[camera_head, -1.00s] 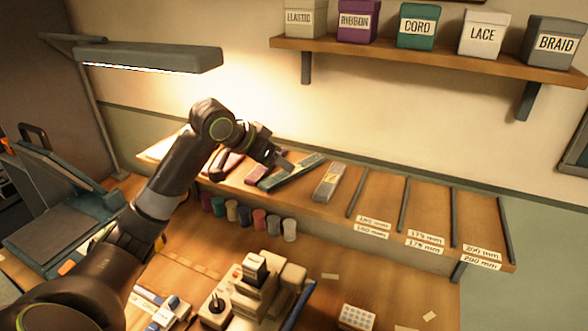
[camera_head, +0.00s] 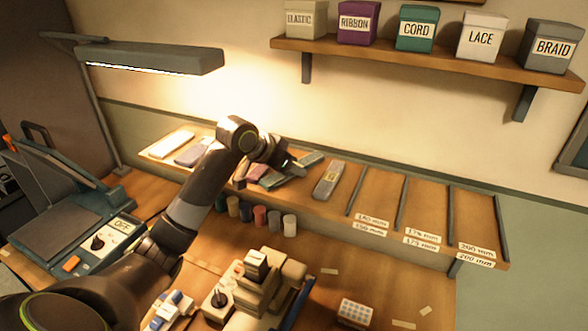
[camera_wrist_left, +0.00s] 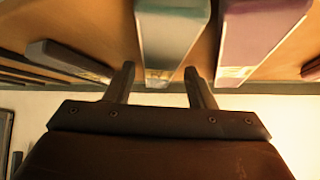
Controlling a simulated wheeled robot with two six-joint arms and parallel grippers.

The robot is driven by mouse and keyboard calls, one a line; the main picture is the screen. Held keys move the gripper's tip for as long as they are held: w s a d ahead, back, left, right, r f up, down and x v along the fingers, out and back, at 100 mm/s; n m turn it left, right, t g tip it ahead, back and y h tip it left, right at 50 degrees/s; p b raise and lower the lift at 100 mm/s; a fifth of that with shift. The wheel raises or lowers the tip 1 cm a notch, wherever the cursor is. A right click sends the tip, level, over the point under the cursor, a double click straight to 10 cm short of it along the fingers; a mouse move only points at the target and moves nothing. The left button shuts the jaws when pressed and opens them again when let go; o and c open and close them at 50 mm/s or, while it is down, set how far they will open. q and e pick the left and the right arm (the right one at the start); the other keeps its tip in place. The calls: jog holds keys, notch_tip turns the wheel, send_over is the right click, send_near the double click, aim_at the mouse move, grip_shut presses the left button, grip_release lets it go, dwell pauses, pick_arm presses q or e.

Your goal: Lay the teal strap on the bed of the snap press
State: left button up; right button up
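The teal strap (camera_head: 311,159) lies on the sloped wall rack, partly hidden by my left gripper. It also shows in the left wrist view as a pale teal bar (camera_wrist_left: 172,38). My left gripper (camera_head: 296,168) is at the strap. In the left wrist view its fingers (camera_wrist_left: 160,78) stand apart, one toward each side of the strap's near end; I cannot tell whether they touch it. A cream machine (camera_head: 252,291), seemingly the snap press, stands on the bench at the bottom centre. Its bed is not clear to see. My right gripper is not in view.
A purple strap (camera_wrist_left: 258,38) lies beside the teal one, and a grey strap (camera_head: 328,180) lies on its other side. Several spools (camera_head: 260,218) stand below the rack. A teal machine marked OFF (camera_head: 52,231) is at left. The rack's right slots are empty.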

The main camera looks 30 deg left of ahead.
pick_arm(q)
jog(key=c, duration=0.9)
jog(key=shift+s+r+b, duration=0.15)
jog(key=shift+r+b, duration=0.15)
jog(key=shift+b, duration=0.1)
jog(key=r, duration=0.2)
jog(key=r+b, duration=0.1)
jog(key=r, duration=0.1)
jog(key=r+b, duration=0.1)
jog(key=r, duration=0.1)
jog(key=shift+s+r, duration=0.15)
jog(key=shift+s, duration=0.25)
jog(key=s+d+b, duration=0.1)
jog(key=s+b, duration=0.3)
jog(key=s, duration=1.5)
jog(key=shift+d, duration=0.1)
